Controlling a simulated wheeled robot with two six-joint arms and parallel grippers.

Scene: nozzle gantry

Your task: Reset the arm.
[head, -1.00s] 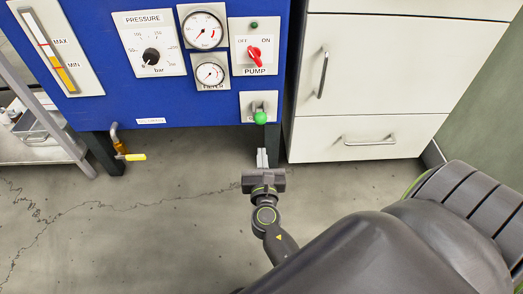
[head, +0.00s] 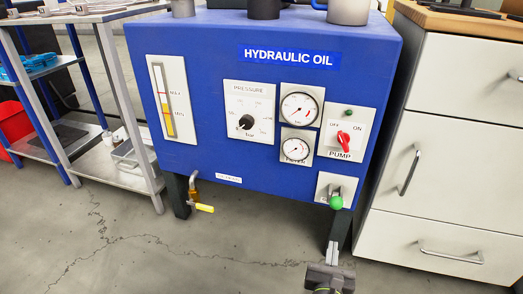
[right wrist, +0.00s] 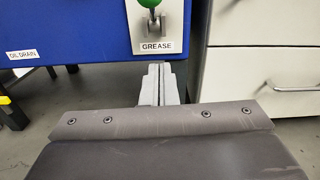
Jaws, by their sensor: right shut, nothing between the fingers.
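My right gripper (head: 332,254) is at the bottom of the head view, below the green-knobbed grease lever (head: 336,202) on the blue hydraulic oil unit (head: 215,185). Its fingers are together with nothing between them. In the right wrist view the shut fingers (right wrist: 158,84) point toward the unit's lower edge, below the GREASE label (right wrist: 157,46). The lever's green knob (right wrist: 149,3) shows at the top there, apart from the fingers. My left gripper is not in view.
A red pump switch (head: 343,137), gauges (head: 299,108) and a pressure knob (head: 246,122) are on the unit's front. A yellow-handled drain valve (head: 203,208) sticks out below. A white drawer cabinet (head: 430,160) stands at right, a metal shelf cart (head: 110,166) at left. The floor in front is clear.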

